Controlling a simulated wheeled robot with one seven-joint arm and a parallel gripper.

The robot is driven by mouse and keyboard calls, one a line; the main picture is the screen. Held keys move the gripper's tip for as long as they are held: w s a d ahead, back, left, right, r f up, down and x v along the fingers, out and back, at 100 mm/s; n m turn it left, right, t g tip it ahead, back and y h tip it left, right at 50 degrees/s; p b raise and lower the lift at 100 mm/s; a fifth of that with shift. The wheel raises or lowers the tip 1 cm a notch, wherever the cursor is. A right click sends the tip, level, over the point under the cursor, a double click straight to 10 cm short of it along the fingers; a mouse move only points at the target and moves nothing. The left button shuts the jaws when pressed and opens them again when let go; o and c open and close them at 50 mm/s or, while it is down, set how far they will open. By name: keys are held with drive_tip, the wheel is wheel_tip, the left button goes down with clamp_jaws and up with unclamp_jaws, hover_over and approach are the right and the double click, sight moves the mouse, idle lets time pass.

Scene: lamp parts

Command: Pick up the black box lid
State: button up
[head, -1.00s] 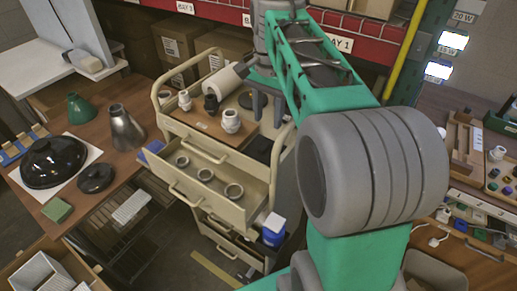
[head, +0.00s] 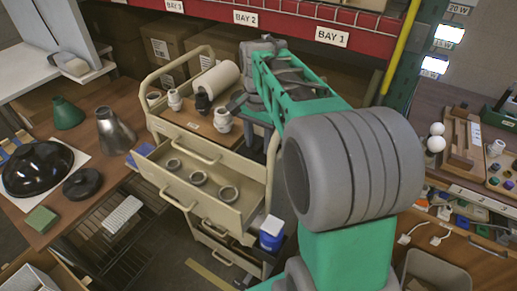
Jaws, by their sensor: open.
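I cannot pick out a black box lid for certain. The cart top (head: 195,122) bears a black fitting (head: 203,104), white fittings (head: 222,119) and a white roll (head: 217,78). My gripper (head: 256,112) is open over the right part of the cart top, fingers pointing down, seen from behind and small. The arm and gripper hide part of the cart top there. I see nothing held between the fingers. On the left table lie a glossy black dome (head: 37,168) and a black round disc (head: 82,183).
The cart's upper drawer (head: 215,208) stands open with several grey rings inside. A blue box with a white top (head: 271,233) is at its right. Shelving with cardboard boxes is behind. A right-hand bench (head: 455,235) holds small parts. Grey bin (head: 432,272) at lower right.

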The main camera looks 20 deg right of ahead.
drive_tip(key=shift+c, duration=0.2)
clamp_jaws()
drive_tip(key=shift+r, duration=0.1)
idle(0.4)
